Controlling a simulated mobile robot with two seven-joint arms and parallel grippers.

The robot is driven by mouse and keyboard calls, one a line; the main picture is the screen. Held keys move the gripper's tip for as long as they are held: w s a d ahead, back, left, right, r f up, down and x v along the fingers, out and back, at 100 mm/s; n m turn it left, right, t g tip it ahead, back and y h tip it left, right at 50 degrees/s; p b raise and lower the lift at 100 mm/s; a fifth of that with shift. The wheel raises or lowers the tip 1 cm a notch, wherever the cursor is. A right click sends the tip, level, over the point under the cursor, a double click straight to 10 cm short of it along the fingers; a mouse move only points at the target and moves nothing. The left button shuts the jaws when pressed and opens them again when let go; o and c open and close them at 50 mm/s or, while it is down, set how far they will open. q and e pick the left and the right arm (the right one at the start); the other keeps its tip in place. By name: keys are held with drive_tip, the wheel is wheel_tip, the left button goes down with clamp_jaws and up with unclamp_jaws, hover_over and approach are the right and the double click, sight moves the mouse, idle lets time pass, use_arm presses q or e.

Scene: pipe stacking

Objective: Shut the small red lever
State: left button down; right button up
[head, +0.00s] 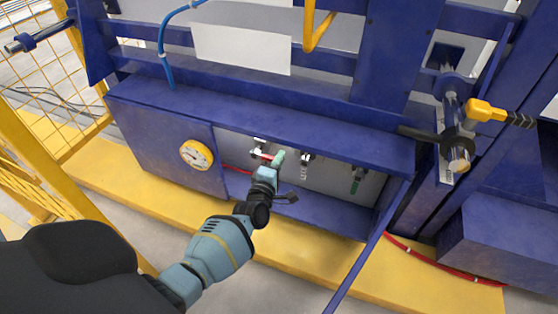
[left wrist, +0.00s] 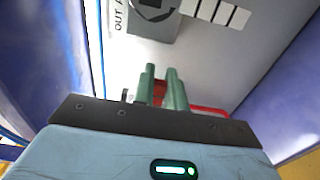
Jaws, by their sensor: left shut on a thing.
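The small red lever (head: 267,156) is in the open recess of the blue machine, on a valve fitting against the pale back panel. My left gripper (head: 279,157) reaches into the recess with its green fingertips at the lever. It is shut on the lever, and the fingers hide most of the held part. My right gripper is not in view.
The recess also holds another valve (head: 306,160) and a green-handled one (head: 357,180) to the right. A blue ledge (head: 270,122) overhangs the recess. A red hose (left wrist: 207,111) runs behind the fingers.

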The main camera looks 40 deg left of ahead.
use_arm(q)
drive_tip(key=shift+f, duration=0.15)
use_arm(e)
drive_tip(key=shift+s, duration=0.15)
use_arm(q)
drive_tip(key=c, duration=1.4)
unclamp_jaws()
drive_tip(key=shift+c, duration=0.2)
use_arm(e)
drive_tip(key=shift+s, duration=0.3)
use_arm(q)
drive_tip(key=shift+s, duration=0.1)
